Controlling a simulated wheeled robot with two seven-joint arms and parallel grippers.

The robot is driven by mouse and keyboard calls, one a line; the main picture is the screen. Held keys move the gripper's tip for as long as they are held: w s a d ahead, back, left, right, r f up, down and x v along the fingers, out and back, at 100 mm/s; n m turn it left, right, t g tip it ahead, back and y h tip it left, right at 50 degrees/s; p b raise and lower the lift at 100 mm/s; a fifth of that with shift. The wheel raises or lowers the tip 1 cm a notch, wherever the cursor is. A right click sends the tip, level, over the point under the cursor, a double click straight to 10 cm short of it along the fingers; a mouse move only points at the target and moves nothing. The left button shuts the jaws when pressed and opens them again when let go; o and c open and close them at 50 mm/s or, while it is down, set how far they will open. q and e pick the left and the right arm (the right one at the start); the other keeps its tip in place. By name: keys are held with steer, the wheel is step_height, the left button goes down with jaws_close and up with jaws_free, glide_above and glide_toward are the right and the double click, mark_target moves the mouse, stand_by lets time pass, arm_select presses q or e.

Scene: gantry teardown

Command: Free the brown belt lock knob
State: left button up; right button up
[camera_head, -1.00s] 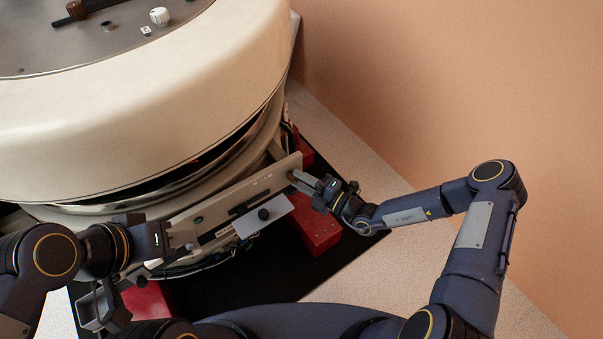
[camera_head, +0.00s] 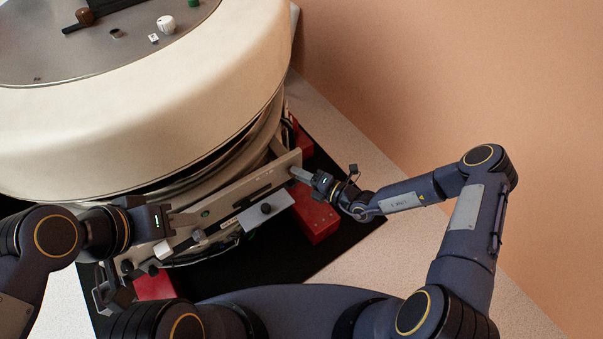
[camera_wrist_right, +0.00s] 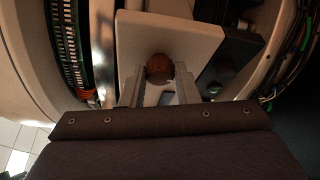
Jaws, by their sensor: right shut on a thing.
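A round brown knob (camera_wrist_right: 160,68) sits on a pale plate in the right wrist view. The two fingers of my right gripper (camera_wrist_right: 160,82) are shut on it, one on each side. In the head view my right gripper (camera_head: 302,176) reaches the right end of the pale bar (camera_head: 225,202), and its fingers hide the knob there. My left gripper (camera_head: 181,232) is at the left part of the bar, its fingers apart, with a small grey knob (camera_head: 198,236) just beyond them.
The large cream ring-shaped housing (camera_head: 130,130) fills the upper left. Its grey top carries another brown knob (camera_head: 84,16) and a white knob (camera_head: 166,24). A white plate with a black knob (camera_head: 265,209) sticks out from the bar. Red blocks (camera_head: 316,218) stand on the black mat.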

steer(key=o, duration=1)
steer(key=v, duration=0.7)
steer(key=shift+s+d, duration=0.25)
steer(key=shift+d, duration=0.05)
